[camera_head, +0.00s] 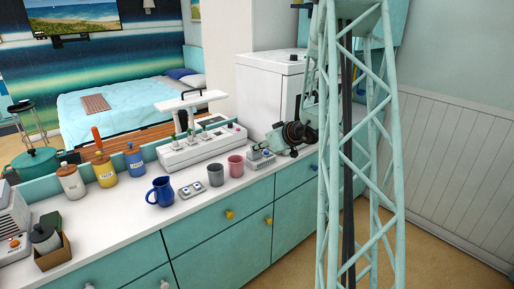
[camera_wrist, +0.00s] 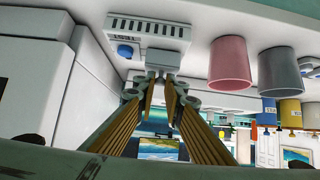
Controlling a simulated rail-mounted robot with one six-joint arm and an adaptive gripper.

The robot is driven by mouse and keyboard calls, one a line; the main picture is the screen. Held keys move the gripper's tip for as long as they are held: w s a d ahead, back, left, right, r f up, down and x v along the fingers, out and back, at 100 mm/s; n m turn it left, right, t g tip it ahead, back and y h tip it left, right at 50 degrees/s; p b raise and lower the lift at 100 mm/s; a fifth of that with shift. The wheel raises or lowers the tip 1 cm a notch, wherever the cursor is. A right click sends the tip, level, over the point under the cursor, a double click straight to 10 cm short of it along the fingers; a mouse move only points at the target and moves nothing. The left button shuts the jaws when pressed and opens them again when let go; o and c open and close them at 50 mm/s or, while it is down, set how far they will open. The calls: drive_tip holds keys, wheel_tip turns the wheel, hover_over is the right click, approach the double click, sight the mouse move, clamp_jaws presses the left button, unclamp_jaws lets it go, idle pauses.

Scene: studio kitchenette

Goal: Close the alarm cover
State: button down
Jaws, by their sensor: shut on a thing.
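The alarm (camera_head: 262,160) is a small pale box on the white counter, right of the pink cup. In the wrist view, which is turned upside down, the alarm's slotted light-grey part (camera_wrist: 148,27) shows with a blue button (camera_wrist: 125,50) and a label beside it. My gripper (camera_head: 270,147) reaches the alarm from its back right. In the wrist view the fingertips of my gripper (camera_wrist: 161,78) are close together at a small grey piece by the slotted part, seemingly the alarm cover (camera_wrist: 162,58). The fingers hide part of it, and the cover's exact angle is unclear.
A pink cup (camera_head: 236,165) and a grey cup (camera_head: 216,175) stand close left of the alarm. A two-button panel (camera_head: 192,190) and blue jug (camera_head: 160,192) are farther left. A long white unit (camera_head: 202,148) lies behind; a white cabinet (camera_head: 268,95) stands behind my arm.

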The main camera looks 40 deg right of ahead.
drive_tip(key=shift+s+f+t, duration=0.2)
drive_tip(key=shift+t, duration=0.1)
idle(0.5)
drive_tip(key=c, duration=2.7)
unclamp_jaws()
drive_tip(key=shift+s+r, duration=0.1)
drive_tip(key=shift+v, duration=5.9)
